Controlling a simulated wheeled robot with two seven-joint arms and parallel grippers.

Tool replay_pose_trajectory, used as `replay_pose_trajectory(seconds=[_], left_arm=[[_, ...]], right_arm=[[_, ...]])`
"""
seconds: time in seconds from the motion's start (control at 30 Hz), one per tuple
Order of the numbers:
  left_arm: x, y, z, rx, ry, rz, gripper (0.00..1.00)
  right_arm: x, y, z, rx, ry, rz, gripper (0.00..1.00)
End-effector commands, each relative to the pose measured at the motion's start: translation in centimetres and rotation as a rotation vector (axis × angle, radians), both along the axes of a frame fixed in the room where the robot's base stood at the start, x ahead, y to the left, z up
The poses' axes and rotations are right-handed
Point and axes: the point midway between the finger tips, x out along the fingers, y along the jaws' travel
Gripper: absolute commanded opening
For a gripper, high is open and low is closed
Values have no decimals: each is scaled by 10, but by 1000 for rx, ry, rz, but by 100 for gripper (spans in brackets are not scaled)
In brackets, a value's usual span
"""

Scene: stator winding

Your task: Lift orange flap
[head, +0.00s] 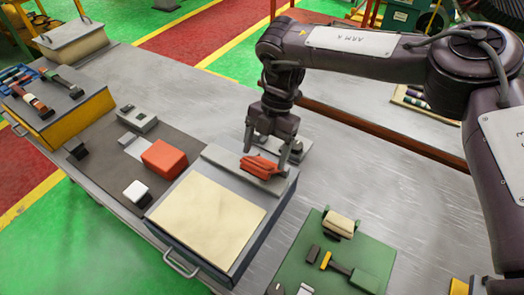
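My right gripper (268,150) comes down from the upper right over the back edge of a grey box with a cream top panel (207,210). Its two fingers are spread apart, one on each side of an orange ridged piece (260,167), which I take to be the orange flap. The piece lies on the grey strip behind the cream panel. Whether the fingers touch it cannot be told. My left gripper is not in the view.
An orange-red block (164,159) and a white-topped piece (137,192) stand on a dark mat to the left. A yellow-sided box (68,122) with tools is farther left. A green mat (305,262) with tools lies at the front right. Bare metal table (190,85) lies behind.

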Motion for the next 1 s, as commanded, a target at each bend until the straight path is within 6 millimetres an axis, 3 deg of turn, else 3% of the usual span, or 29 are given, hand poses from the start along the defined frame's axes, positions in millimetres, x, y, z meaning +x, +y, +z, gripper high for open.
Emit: replay_pose_trajectory(seconds=[0.07, 0.43, 0.8, 1.0], left_arm=[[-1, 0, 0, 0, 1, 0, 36], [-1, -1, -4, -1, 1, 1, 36], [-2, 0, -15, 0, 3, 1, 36], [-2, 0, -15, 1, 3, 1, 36]], right_arm=[[-1, 1, 0, 2, 2, 3, 87], [0, 2, 5, 4, 5, 6, 87], [21, -13, 59, 1, 6, 4, 87], [26, -16, 71, 5, 6, 4, 87]])
